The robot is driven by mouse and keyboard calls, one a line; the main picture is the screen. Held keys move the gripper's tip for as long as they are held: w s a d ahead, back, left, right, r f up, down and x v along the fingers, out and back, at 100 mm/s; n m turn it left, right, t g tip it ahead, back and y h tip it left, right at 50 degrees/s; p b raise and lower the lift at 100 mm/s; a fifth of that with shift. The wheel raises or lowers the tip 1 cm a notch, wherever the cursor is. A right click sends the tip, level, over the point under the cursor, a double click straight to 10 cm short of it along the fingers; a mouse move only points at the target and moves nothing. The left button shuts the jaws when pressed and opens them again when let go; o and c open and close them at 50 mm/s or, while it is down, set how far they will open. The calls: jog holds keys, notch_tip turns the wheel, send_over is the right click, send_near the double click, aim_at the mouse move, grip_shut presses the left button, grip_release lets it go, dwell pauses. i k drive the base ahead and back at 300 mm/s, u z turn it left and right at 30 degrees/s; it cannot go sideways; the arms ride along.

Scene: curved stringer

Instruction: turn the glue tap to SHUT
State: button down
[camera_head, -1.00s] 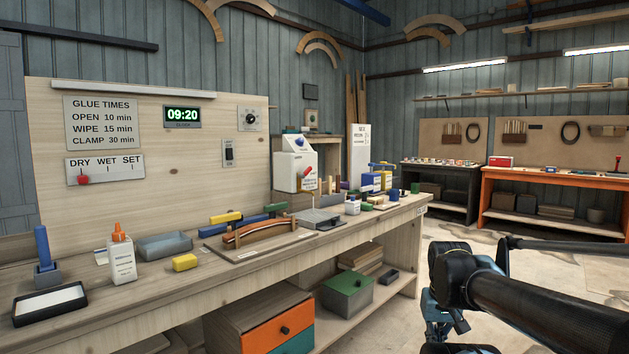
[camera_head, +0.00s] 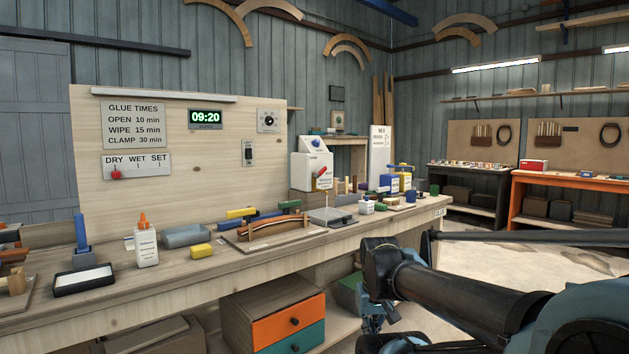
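A white glue dispenser (camera_head: 310,163) stands at the back of the workbench, right of the tall wooden board. A red lever (camera_head: 320,172), which looks like the glue tap, sits on its front and slants up to the right. A small label is beside the lever, too small to read. My gripper (camera_head: 374,325) hangs low in front of the bench, well below and right of the dispenser and apart from it. Its fingers are dark and partly cut off by my arm and the frame edge, so their opening is unclear.
Small pots and clamps crowd right of the dispenser. Open floor (camera_head: 490,265) lies to the right.

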aim_at(316, 175)
jog(key=u, duration=0.05)
jog(key=i, duration=1)
jog(key=z, duration=0.05)
